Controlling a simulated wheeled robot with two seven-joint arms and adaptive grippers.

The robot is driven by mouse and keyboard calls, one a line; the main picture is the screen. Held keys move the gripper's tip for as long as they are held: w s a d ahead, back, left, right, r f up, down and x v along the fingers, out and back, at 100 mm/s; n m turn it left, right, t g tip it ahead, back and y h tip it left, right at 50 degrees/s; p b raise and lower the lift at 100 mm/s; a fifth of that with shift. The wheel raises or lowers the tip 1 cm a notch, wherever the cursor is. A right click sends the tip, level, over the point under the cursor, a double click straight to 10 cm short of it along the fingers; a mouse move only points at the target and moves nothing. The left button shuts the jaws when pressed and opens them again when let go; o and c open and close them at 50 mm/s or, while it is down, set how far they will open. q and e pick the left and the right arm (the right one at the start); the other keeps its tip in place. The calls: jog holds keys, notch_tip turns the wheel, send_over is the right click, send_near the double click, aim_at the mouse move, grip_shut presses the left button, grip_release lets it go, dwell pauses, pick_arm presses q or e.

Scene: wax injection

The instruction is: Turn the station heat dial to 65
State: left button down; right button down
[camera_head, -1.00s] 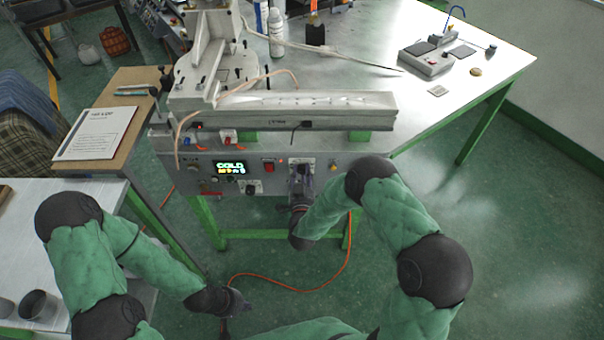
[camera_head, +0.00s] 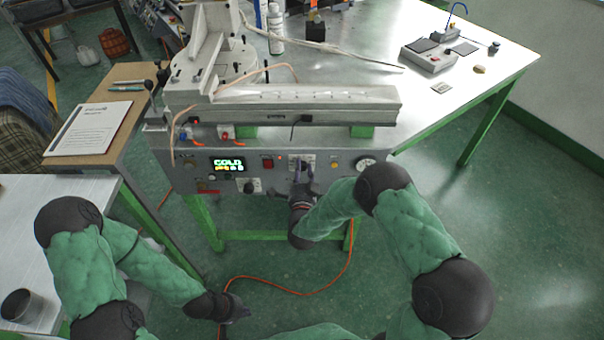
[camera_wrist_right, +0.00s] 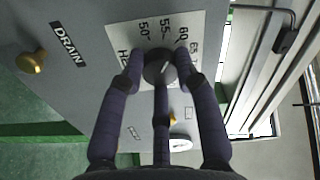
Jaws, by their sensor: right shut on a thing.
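The station heat dial (camera_wrist_right: 158,68) is a dark round knob with a pale mark on a white scale plate (camera_wrist_right: 118,48). In the right wrist view the numbers 50, 55, 60 and 65 show around it; the mark leans toward the upper right, but its exact reading is unclear. My right gripper (camera_wrist_right: 158,72) is shut on the dial, with fingers around its sides. In the head view my right gripper (camera_head: 303,178) is at the front panel (camera_head: 335,187), covering much of the dial. My left gripper (camera_head: 238,308) hangs low, away from the panel; its fingers are too small to judge.
A brass knob (camera_wrist_right: 31,62) labelled DRAIN is near the wrist. An orange cable (camera_head: 300,292) lies on the floor.

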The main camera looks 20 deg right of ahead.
jog(key=shift+m+b, duration=1)
jog(key=shift+m, duration=3.2)
jog(key=c, duration=0.9)
grip_release()
jog(key=v, duration=1.2)
jog(key=shift+f, duration=0.1)
